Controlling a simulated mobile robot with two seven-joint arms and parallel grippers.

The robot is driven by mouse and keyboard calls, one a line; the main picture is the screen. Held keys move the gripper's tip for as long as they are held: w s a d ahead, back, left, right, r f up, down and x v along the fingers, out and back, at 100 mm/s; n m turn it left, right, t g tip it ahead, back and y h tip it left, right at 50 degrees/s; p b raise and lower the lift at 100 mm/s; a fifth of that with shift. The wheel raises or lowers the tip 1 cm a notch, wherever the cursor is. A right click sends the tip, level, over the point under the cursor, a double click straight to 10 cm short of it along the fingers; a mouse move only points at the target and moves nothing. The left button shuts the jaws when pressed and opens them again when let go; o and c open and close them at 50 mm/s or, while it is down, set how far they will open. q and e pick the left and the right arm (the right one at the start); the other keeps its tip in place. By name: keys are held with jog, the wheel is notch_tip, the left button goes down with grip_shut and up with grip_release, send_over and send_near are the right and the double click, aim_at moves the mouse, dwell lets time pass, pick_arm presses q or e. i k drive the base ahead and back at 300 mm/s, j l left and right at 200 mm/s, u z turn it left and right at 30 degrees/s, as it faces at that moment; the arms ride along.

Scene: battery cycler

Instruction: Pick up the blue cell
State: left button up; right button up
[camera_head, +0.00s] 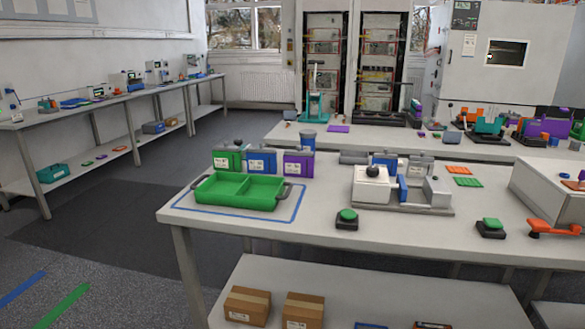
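A blue cell (262,161) with a white label stands upright near the back edge of the front table. It is between a green cell (227,159) on its left and a purple cell (298,164) on its right. A green two-compartment tray (236,202) with dark handles stands in front of them and looks empty. Another blue block (385,160) stands farther right, behind a white fixture (371,186); I cannot tell whether it is also a cell. Neither of my grippers is in view.
A blue outline (290,218) is marked on the tabletop around the tray. Green push buttons (347,216) and (491,226) sit near the front edge. A large white box (550,192) stands at right. Cardboard boxes (247,306) lie on the lower shelf.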

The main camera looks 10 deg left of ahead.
aim_at(260, 163)
jog(key=i+j, duration=0.15)
jog(key=j, duration=0.15)
jog(key=i+j, duration=0.1)
jog(key=j, duration=0.25)
jog(key=i+j, duration=0.15)
jog(key=j, duration=0.15)
jog(key=i+j+z, duration=0.1)
jog(key=j, duration=0.2)
jog(key=i+j+z, duration=0.1)
jog(key=j, duration=0.15)
jog(key=i+j, duration=0.1)
jog(key=j, duration=0.2)
jog(key=z, duration=0.05)
